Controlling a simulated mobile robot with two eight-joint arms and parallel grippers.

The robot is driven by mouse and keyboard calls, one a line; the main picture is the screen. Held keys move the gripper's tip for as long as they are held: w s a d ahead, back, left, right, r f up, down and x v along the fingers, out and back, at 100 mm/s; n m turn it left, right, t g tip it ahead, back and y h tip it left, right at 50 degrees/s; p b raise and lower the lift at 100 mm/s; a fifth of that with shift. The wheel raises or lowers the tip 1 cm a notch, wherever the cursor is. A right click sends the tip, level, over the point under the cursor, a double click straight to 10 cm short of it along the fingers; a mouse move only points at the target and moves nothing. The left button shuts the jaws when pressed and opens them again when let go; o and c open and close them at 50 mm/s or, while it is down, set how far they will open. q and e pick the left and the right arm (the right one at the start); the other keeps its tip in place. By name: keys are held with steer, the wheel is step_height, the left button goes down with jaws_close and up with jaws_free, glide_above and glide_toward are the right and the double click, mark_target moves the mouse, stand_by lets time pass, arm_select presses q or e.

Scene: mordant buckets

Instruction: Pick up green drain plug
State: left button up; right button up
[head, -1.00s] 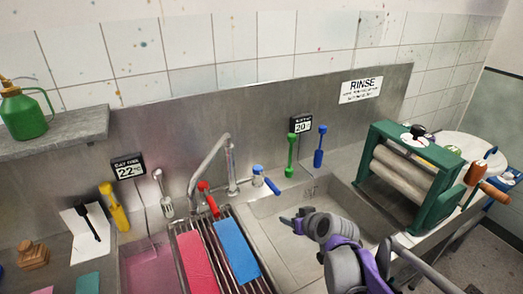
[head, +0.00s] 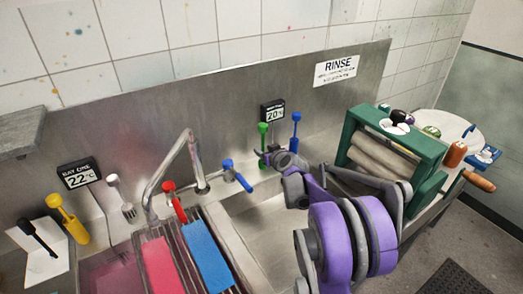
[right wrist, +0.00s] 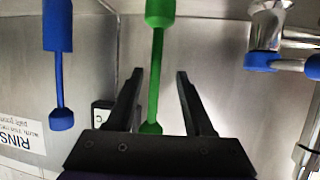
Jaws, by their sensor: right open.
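The green drain plug (head: 262,130) stands upright by the steel back wall, beside the sink; its lower part is hidden behind my gripper in the head view. My right gripper (head: 262,158) is open just in front of it. In the right wrist view, which is upside down, the green drain plug (right wrist: 157,75) has a thin stem, a wide end at the top of the picture and a small knob. The stem shows between the two open fingers of my right gripper (right wrist: 160,74); I cannot tell whether they touch it. My left gripper is out of view.
A similar blue plug (head: 295,132) stands close to the right. A blue-handled tap (head: 230,167) and steel spout (head: 175,160) are on the left. A green-framed roller press (head: 405,140) stands on the right. A small display (head: 272,110) is on the wall behind.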

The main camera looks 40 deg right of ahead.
steer(key=shift+d+p+x, duration=0.15)
steer(key=shift+x, duration=1.4)
steer(key=shift+d+p+x, duration=0.15)
steer(key=shift+x, duration=1.45)
steer(key=shift+s, duration=0.15)
steer(key=shift+r, duration=0.1)
steer(key=shift+c, duration=0.3)
jaws_close()
